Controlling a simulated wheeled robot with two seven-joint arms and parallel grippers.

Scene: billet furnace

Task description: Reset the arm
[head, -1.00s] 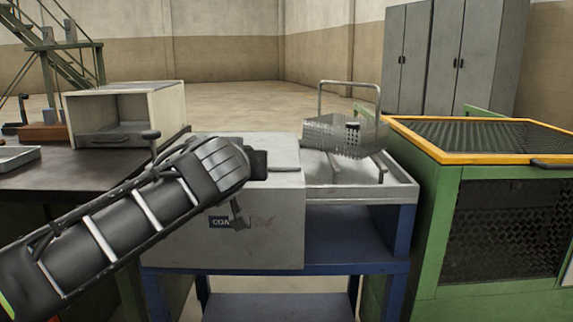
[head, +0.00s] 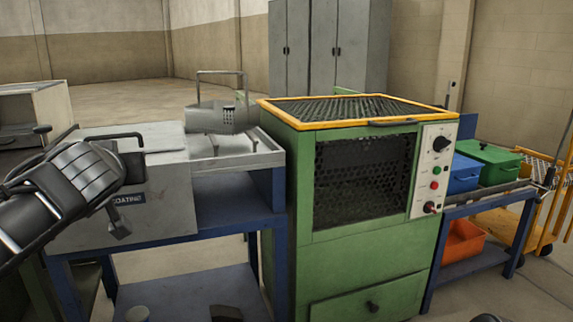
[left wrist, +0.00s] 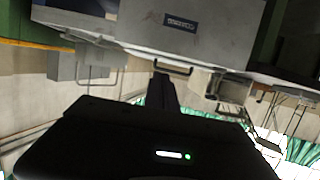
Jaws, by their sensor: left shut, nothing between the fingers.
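My left arm comes in from the left in the head view. Its gripper (head: 132,166) is in front of the grey box marked with a dark label (head: 128,199), and a gap between them cannot be judged. The gripper is shut with nothing held; its fingertips are hard to make out against the box. In the left wrist view the dark gripper (left wrist: 165,92) points toward the same grey box (left wrist: 215,35), which appears upside down.
A perforated metal basket (head: 222,118) stands on the grey tray right of the box, on a blue stand (head: 235,195). A green machine with a yellow-rimmed mesh top (head: 345,123) stands close beside it. Blue (head: 464,173) and green (head: 490,163) boxes are farther right.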

